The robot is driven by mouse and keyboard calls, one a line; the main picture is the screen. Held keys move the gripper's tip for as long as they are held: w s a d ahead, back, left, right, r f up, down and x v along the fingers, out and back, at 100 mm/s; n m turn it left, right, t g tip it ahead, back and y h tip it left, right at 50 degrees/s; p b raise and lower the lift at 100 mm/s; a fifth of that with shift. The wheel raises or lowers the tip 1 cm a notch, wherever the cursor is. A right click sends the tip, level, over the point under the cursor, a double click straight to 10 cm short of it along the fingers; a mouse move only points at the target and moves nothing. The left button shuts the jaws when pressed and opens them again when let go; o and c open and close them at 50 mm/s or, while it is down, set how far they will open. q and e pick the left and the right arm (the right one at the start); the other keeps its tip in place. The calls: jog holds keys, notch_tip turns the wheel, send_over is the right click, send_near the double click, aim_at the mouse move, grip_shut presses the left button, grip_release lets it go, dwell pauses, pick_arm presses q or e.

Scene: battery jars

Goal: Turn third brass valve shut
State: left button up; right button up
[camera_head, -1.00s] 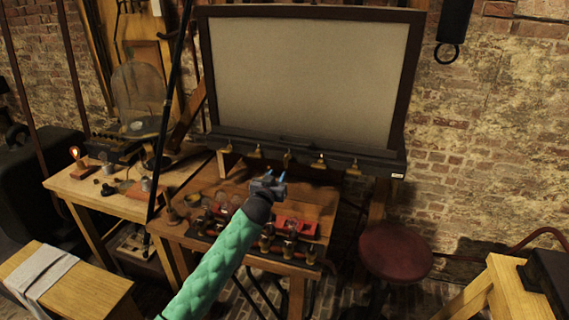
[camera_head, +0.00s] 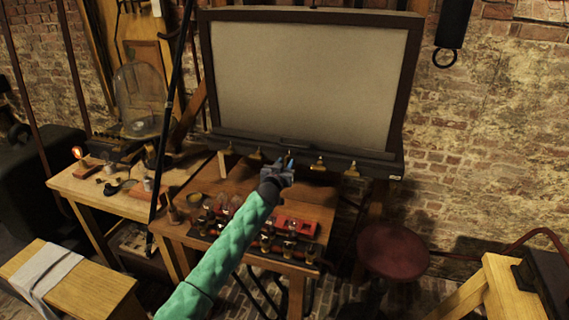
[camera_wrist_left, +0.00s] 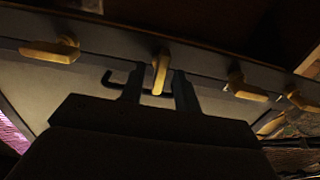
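The third brass valve (camera_head: 290,154) is the middle one in a row of brass valves along the dark rail under the pale framed board. In the wrist view the third valve (camera_wrist_left: 160,72) stands roughly upright, while its neighbours lie more sideways. My left gripper (camera_head: 284,165) is at this valve, at the end of the green-sleeved arm. In the wrist view the two dark fingers of my left gripper (camera_wrist_left: 159,90) are apart, one on each side of the valve, with narrow gaps showing. Contact cannot be made out. My right gripper is not in view.
Neighbouring valves (camera_head: 256,153) and (camera_head: 319,164) flank it closely. A dark hook (camera_wrist_left: 115,78) shows behind the left finger. Below is a wooden table (camera_head: 180,232) with a red block (camera_head: 298,226) and jars. A red stool (camera_head: 393,251) stands at the right.

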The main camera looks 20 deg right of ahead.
pick_arm(q)
jog(key=shift+c, duration=0.4)
grip_shut()
